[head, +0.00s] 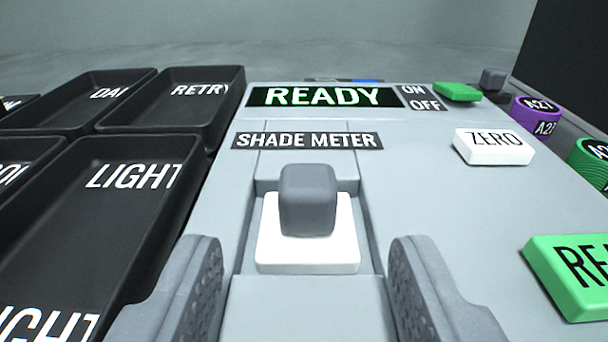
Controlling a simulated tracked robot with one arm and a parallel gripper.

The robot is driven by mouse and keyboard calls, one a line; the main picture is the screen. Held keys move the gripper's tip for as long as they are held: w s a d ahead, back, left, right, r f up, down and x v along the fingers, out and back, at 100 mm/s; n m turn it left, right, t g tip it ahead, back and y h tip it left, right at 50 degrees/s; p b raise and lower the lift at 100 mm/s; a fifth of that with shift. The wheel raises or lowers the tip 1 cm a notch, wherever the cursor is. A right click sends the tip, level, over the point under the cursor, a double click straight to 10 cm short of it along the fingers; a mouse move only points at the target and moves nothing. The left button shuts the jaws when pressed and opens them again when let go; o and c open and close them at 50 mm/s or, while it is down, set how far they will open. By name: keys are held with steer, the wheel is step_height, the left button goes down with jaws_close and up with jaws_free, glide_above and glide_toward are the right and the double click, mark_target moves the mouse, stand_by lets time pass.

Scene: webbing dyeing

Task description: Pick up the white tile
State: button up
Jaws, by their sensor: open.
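The white tile (306,260) is a flat square plate with a dark grey block-shaped knob (307,200) on its top. It lies in a recessed channel of the light grey shade meter (420,180), below the "SHADE METER" label. My gripper (309,285) is open, with one ridged finger at the lower left and one at the lower right. The tile and knob stand ahead of the gap between the fingers, and neither finger touches them.
Black trays (95,190) with labels such as "LIGHT" stand left of the meter. The meter has a "READY" display (322,96), a white "ZERO" button (493,147) and green buttons (458,92). Purple (537,115) and green (592,160) labelled rolls stand at the right.

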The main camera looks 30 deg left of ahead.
mark_target(306, 204)
steer(key=shift+b+x, duration=0.5)
steer(key=shift+x, duration=2.7)
steer(key=shift+r, duration=0.15)
jaws_close()
